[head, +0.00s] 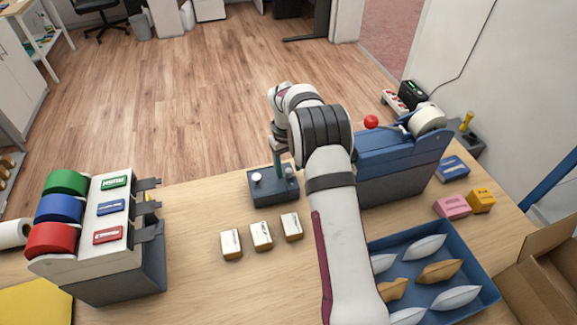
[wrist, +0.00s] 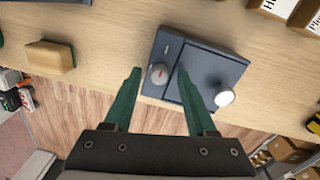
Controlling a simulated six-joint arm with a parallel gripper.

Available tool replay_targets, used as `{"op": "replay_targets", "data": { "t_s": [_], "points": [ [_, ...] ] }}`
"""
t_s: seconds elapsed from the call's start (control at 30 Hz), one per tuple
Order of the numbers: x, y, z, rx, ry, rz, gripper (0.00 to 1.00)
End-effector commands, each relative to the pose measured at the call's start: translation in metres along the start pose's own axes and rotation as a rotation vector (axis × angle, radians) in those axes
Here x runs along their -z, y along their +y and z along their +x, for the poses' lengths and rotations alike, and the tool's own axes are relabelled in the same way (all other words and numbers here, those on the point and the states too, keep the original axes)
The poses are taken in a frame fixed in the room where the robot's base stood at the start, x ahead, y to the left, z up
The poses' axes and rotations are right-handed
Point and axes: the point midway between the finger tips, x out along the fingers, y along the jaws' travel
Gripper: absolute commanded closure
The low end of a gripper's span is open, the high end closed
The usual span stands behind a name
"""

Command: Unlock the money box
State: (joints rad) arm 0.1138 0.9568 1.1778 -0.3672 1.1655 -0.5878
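The money box (head: 272,196) is a small dark blue-grey box on the counter, left of my arm in the head view. In the wrist view the box (wrist: 216,62) shows a grey dial (wrist: 158,74) with a red mark and a round white knob (wrist: 224,98). Its lid looks shut. My gripper (wrist: 158,72) has two green fingers spread apart, with nothing held. In the wrist view the fingers appear on either side of the dial; I cannot tell whether they touch it. In the head view the gripper (head: 277,160) is over the box, partly hidden by my wrist.
Three small labelled boxes (head: 261,236) stand in front of the money box. A tape dispenser rack (head: 113,270) is at left. A blue machine (head: 400,165) and a blue tray (head: 480,297) of pouches are at right. A tan block (wrist: 50,55) shows in the wrist view.

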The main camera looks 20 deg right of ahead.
Motion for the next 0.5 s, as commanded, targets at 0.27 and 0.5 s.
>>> {"op": "replay_targets", "data": {
  "t_s": [0.27, 0.5],
  "points": [
    [0.000, 0.000, -0.001, 0.000, -0.001, 0.000, 0.43],
    [0.001, 0.001, -0.045, -0.002, 0.004, 0.001, 0.43]
  ]
}}
